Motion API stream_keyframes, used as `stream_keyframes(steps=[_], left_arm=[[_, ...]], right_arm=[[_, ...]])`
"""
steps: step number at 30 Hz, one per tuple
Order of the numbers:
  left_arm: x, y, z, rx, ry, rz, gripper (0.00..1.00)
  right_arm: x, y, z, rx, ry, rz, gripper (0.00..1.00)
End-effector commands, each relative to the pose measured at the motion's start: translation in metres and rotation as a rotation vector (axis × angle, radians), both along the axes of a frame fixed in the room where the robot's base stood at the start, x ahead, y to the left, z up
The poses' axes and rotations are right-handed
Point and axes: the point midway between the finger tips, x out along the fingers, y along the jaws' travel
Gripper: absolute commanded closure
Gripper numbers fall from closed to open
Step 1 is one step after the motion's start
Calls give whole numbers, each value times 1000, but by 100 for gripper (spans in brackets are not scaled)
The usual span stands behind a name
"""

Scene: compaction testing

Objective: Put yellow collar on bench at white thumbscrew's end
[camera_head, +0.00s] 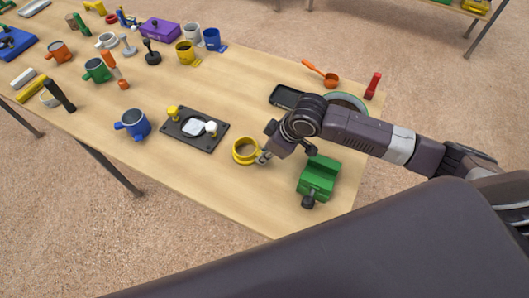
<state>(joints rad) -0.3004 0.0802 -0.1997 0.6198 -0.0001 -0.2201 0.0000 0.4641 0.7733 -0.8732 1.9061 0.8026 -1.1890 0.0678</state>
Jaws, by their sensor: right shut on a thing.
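The yellow collar (236,155) is a short open ring at the near part of the wooden bench (200,88). My right gripper (262,157) is shut on the right side of its wall. I cannot tell whether the collar touches the bench or hangs just above it. A black base plate (184,135) lies to the left of the collar, apart from it. The white thumbscrew (211,128) stands at the plate's right end, facing the collar. A yellow thumbscrew (173,113) stands at its left end. My left gripper is not in view.
A green vise-like block (318,176) stands right of the collar, below my right arm. A blue mug-like mould (134,124) is left of the plate. A black tray (286,97), orange scoop (331,80) and red tool (373,86) lie behind the arm. Bench is clear in front of the collar.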

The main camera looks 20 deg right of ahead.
Motion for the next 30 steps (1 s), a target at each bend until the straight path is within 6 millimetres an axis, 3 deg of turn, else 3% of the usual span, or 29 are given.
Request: stream_keyframes(steps=[2, 3, 8, 20, 30], left_arm=[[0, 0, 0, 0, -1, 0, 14], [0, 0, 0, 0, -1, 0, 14], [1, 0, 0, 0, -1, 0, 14], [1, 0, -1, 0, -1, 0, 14], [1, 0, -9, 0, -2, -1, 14]], right_arm=[[0, 0, -2, 1, -1, 0, 100], [0, 0, -3, 0, 0, 0, 82], [0, 0, -2, 0, 0, 0, 66], [-1, -4, 7, -2, -2, -1, 66], [-21, -22, 71, -1, -4, -1, 66]])
